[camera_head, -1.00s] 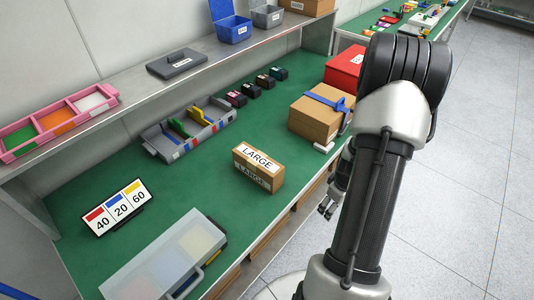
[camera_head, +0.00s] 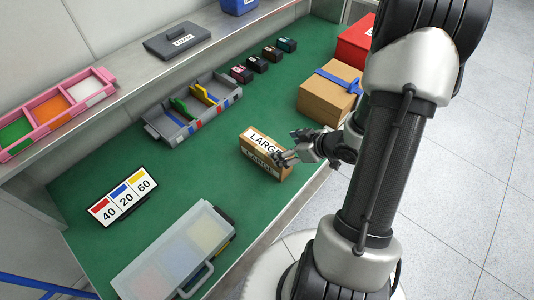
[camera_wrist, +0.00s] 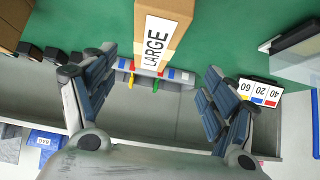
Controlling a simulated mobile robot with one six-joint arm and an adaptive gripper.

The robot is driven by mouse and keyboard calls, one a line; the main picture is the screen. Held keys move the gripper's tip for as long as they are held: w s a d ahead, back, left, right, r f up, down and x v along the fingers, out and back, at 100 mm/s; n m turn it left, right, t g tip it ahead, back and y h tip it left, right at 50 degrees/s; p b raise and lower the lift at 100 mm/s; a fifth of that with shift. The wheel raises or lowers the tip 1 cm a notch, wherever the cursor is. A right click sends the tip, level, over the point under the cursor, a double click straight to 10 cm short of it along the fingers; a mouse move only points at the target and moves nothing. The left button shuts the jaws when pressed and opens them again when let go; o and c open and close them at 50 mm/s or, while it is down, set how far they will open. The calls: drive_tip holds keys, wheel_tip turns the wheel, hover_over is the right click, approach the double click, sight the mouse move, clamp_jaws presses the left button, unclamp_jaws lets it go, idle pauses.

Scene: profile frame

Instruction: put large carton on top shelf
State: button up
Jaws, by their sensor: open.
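The large carton (camera_head: 263,153) is a brown box with a white "LARGE" label, on the green bench near its front edge. It also shows at the top of the wrist view (camera_wrist: 168,12). My gripper (camera_head: 285,147) is at the carton's right end in the head view and partly overlaps it. In the wrist view my gripper (camera_wrist: 160,62) has its fingers spread wide, with the carton's labelled end showing between and beyond the tips. Contact cannot be told. The top shelf (camera_head: 133,78) is the grey ledge along the wall above the bench.
The shelf holds a pink tray (camera_head: 48,131) and a dark grey case (camera_head: 182,41); bare shelf lies between them. On the bench are a grey divided bin (camera_head: 160,129), a blue-strapped box (camera_head: 322,105), a number sign (camera_head: 122,196) and a clear-lidded case (camera_head: 135,268).

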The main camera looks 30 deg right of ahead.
sight(267, 150)
drive_tip(key=b+x, duration=0.2)
drive_tip(key=x, duration=0.6)
drive_tip(key=shift+w+f+b, duration=0.25)
drive_tip(key=shift+f+b, duration=0.05)
drive_tip(key=shift+b, duration=0.1)
drive_tip(key=x, duration=0.1)
drive_tip(key=b+x, duration=0.1)
drive_tip(key=x, duration=0.1)
drive_tip(key=b+x, duration=0.1)
drive_tip(key=shift+d+f, duration=0.3)
drive_tip(key=shift+f, duration=0.2)
drive_tip(key=shift+w+a+f, duration=0.15)
drive_tip(key=shift+w+f, duration=0.05)
drive_tip(key=shift+w, duration=0.2)
drive_tip(key=shift+r, duration=0.1)
drive_tip(key=shift+s, duration=0.1)
drive_tip(key=shift+c, duration=0.3)
drive_tip(key=c, duration=1.7)
wheel_tip(267, 150, up, 20)
drive_tip(key=p, duration=0.9)
drive_tip(key=shift+c, duration=0.2)
drive_tip(key=a+r+b, duration=0.4)
drive_tip(key=a+r, duration=0.4)
drive_tip(key=a, duration=0.6)
drive_tip(key=shift+r+m, duration=0.2)
drive_tip(key=shift+m, duration=0.1)
